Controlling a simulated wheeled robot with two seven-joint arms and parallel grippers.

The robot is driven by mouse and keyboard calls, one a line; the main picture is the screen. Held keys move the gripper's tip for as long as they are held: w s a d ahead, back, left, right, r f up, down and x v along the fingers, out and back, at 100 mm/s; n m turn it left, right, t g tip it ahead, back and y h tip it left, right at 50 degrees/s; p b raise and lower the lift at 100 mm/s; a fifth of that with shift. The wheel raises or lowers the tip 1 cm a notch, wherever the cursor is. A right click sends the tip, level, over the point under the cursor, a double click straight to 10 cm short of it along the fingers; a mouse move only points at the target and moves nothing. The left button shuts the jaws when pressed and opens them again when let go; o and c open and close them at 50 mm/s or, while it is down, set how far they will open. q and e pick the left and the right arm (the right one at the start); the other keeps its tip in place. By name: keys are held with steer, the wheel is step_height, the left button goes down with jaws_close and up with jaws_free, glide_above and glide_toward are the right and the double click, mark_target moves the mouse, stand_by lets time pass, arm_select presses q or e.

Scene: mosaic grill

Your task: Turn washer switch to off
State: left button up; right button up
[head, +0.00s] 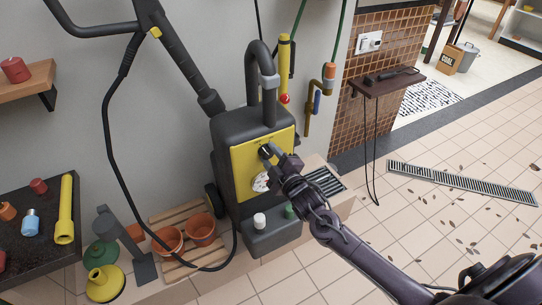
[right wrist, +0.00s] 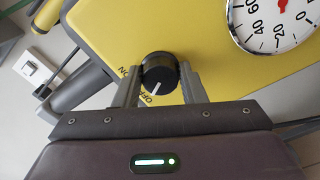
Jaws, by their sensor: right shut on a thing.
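The pressure washer (head: 235,165) is a dark machine with a yellow front panel, standing against the wall in the head view. Its switch (right wrist: 158,72) is a round black knob with a white pointer line, on the yellow panel (right wrist: 125,25) in the right wrist view. The pointer slants down and left, toward the OFF lettering; ON is printed at the knob's left. My right gripper (head: 270,154) is at the panel, its two fingers on either side of the knob, shut on it. The gripper partly hides the knob in the head view. My left gripper is not in view.
A white dial gauge (right wrist: 275,22) sits beside the switch. Terracotta pots (head: 202,229) stand on a wooden pallet left of the washer. A black hose (head: 118,165) loops down there. A wall shelf (head: 390,83) juts out at right. The tiled floor at right is mostly open.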

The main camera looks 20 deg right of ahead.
steer(key=o, duration=1)
steer(key=shift+s, duration=0.2)
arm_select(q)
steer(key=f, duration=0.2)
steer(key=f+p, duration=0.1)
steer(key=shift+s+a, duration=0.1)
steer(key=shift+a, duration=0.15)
arm_select(e)
steer(key=s, duration=0.7)
steer(key=shift+s+d, duration=0.15)
steer(key=shift+d, duration=0.2)
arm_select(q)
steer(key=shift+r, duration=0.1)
